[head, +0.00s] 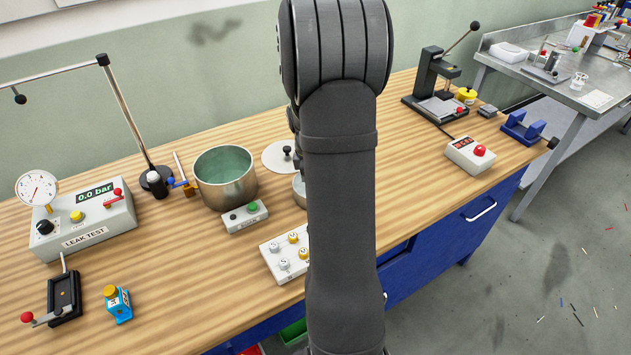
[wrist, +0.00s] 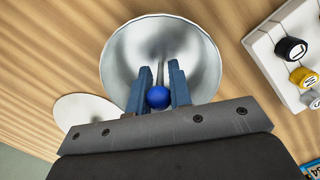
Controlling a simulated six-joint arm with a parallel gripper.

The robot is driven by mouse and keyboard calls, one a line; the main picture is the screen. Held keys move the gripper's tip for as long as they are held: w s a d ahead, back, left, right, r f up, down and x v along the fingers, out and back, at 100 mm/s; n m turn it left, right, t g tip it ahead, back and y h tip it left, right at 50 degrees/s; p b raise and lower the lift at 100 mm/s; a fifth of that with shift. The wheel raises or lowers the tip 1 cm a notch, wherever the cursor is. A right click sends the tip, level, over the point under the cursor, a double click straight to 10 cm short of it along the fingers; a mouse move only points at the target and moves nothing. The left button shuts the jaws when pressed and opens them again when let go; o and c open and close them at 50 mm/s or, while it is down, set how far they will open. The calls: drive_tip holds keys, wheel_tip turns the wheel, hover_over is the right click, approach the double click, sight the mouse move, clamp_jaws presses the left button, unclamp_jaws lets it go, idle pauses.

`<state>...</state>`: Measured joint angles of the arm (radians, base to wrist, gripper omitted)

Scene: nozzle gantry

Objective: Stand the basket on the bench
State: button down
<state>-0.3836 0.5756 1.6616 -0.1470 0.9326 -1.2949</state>
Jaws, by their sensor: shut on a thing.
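The basket (wrist: 122,62) is a round shiny metal bowl in the wrist view, with a thin upright rod topped by a blue ball (wrist: 158,97). My gripper (wrist: 160,88) is shut on the rod and ball, one blue-grey finger on each side. In the head view only a small metal edge of the basket (head: 299,190) shows beside my arm, which hides the gripper. The wooden bench (head: 200,285) lies under the basket. I cannot tell whether the basket touches it.
A metal pot (head: 226,185) with greenish liquid stands left of the basket. A pale disc (head: 275,160) lies behind it, and a white box with several knobs (head: 284,262) in front. Bare wood lies right of my arm, before a red-button box (head: 470,155).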

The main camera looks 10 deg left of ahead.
drive_tip(key=shift+f, duration=0.15)
drive_tip(key=c, duration=1.3)
unclamp_jaws()
wheel_tip(320, 180, up, 12)
drive_tip(key=a, duration=0.1)
drive_tip(key=shift+s+a, duration=0.15)
drive_tip(key=shift+a, duration=0.05)
